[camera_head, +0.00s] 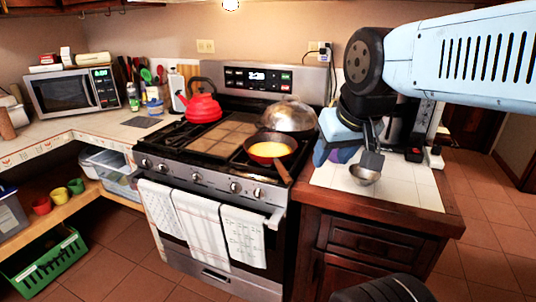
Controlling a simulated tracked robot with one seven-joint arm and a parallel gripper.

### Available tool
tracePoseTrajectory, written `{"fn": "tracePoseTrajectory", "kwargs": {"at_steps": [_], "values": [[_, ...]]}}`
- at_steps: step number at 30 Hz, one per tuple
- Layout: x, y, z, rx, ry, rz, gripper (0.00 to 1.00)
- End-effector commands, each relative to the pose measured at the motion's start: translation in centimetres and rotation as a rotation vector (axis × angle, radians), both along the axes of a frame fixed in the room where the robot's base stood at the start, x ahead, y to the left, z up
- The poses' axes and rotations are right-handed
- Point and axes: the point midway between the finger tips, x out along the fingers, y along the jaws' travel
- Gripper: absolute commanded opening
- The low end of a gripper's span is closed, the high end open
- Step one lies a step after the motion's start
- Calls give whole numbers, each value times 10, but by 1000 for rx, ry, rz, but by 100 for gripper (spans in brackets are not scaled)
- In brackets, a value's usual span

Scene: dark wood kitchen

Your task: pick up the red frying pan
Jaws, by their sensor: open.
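The frying pan (290,138) sits on the right front of the stove top, with a dark rim, reddish outside and something yellow inside. Its wooden handle (283,173) points toward the front right, over the stove's front edge. My gripper (371,158) hangs below my arm over the white-tiled counter, right of the pan and apart from it. It is open and seems to hold nothing. My arm hides part of the counter's back, and one of the fingers is hard to make out.
A domed metal lid (289,115) stands just behind the pan. A red kettle (199,106) is on the back left of the stove. Towels (196,222) hang on the oven handle.

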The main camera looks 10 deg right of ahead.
Motion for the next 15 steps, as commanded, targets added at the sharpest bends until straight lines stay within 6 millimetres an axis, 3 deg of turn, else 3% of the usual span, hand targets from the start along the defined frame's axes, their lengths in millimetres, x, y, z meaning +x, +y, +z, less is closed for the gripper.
{"fn": "tracePoseTrajectory", "kwargs": {"at_steps": [8, 15], "values": [[10, 3, -17, -144, 118, 176, 47], [30, -3, -52, -449, 388, 604, 47]]}}
